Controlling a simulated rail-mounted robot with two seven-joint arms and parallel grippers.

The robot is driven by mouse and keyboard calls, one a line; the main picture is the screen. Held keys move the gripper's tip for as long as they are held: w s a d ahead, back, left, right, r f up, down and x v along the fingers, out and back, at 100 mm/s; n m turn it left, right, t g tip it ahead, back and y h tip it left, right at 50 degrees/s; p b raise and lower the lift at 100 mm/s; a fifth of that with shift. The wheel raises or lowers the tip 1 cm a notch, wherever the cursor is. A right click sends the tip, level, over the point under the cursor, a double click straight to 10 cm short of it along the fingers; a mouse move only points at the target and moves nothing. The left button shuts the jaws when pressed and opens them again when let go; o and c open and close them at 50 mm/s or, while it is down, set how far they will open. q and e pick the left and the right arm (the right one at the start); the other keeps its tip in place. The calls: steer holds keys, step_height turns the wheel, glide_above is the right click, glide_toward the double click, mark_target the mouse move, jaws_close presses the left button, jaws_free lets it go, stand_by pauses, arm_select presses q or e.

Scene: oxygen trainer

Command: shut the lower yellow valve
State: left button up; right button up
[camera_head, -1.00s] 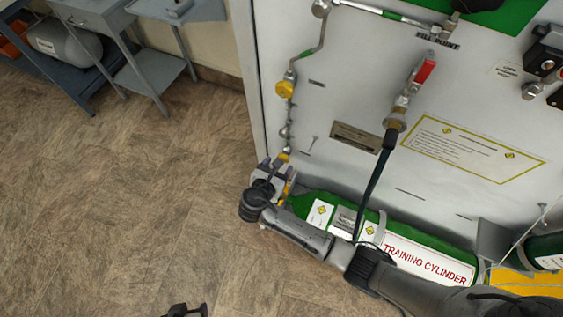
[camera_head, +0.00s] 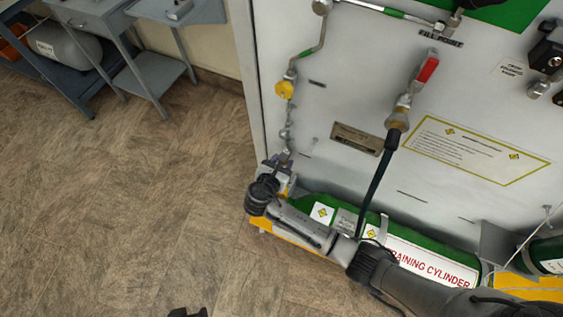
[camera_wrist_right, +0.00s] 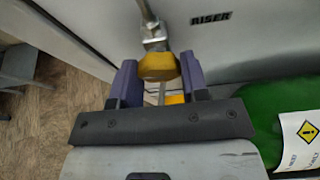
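The lower yellow valve's knob (camera_wrist_right: 158,66) shows in the right wrist view, below a metal pipe fitting. The purple fingers of my right gripper (camera_wrist_right: 160,84) stand apart, one on each side of the knob. I cannot tell whether they touch it. In the head view my right gripper (camera_head: 275,177) is at the lower left corner of the panel and largely hides this valve. The upper yellow valve (camera_head: 284,89) is in plain view higher on the same pipe. A dark piece at the bottom edge seems to be my left gripper (camera_head: 187,313), mostly cut off.
A green training cylinder (camera_head: 420,245) lies along the panel's foot, under my right arm. A black hose (camera_head: 376,190) hangs from the red-handled valve (camera_head: 428,69). A grey cart (camera_head: 152,72) stands at the upper left. The floor (camera_head: 120,200) left of the panel is clear.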

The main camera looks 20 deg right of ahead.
steer(key=c, duration=0.4)
steer(key=m+t+y+b, duration=0.1)
steer(key=m+t, duration=0.1)
steer(key=m, duration=0.1)
steer(key=m+t+b, duration=0.1)
steer(key=m+t, duration=0.1)
steer(key=m, duration=0.2)
steer(key=m+t+y+b, duration=0.1)
steer(key=m, duration=0.2)
steer(key=shift+s+d+f+m+t+y, duration=0.1)
steer(key=shift+f+m+t+y, duration=0.05)
steer(key=shift+m+t+y, duration=0.2)
stand_by(0.5)
stand_by(0.5)
